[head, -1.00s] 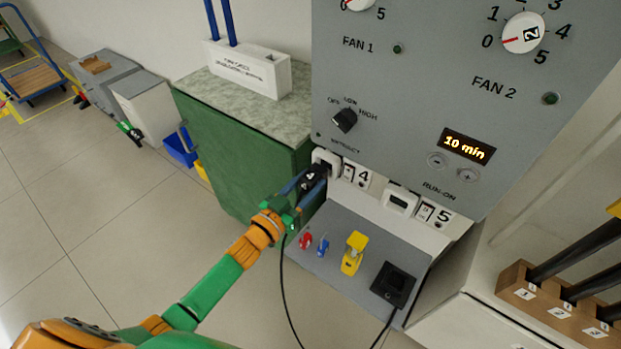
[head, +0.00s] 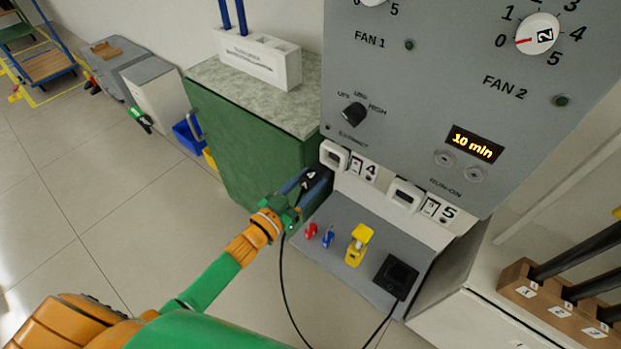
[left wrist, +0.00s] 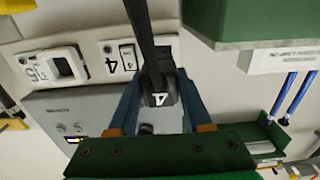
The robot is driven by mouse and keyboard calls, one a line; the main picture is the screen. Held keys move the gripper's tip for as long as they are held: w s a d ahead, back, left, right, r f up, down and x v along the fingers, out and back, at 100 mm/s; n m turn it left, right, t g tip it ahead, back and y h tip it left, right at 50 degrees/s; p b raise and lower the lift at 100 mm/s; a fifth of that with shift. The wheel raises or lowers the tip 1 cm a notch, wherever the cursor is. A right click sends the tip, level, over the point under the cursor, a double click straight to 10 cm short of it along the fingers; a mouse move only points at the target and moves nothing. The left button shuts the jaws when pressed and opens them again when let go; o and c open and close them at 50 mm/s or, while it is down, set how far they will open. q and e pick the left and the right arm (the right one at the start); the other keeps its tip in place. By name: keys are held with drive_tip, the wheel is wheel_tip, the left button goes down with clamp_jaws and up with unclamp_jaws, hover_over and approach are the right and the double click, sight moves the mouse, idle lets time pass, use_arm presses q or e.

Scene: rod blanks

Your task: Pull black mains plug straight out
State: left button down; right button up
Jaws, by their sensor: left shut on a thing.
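The black mains plug (head: 312,183), marked 4, is held between the blue fingers of my left gripper (head: 306,190), which is shut on it. In the head view the plug is just below and in front of the white socket (head: 333,156) beside label 4, and the socket face shows clear of it. The left wrist view shows the plug (left wrist: 160,92) between the fingers (left wrist: 158,112), with its black cable running up the picture. My right gripper is not in view.
Socket 5 (head: 405,194) is to the right. Below, a sloping grey shelf (head: 345,276) carries red and blue pieces, a yellow piece (head: 359,245) and a black box (head: 395,277). A cable (head: 284,285) hangs in a loop. A green cabinet (head: 235,150) stands left.

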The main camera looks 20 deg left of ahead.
use_arm(q)
drive_tip(key=shift+p+v, duration=0.45)
drive_tip(key=shift+v, duration=0.75)
drive_tip(key=shift+p+v, duration=0.45)
drive_tip(key=shift+v, duration=1.1)
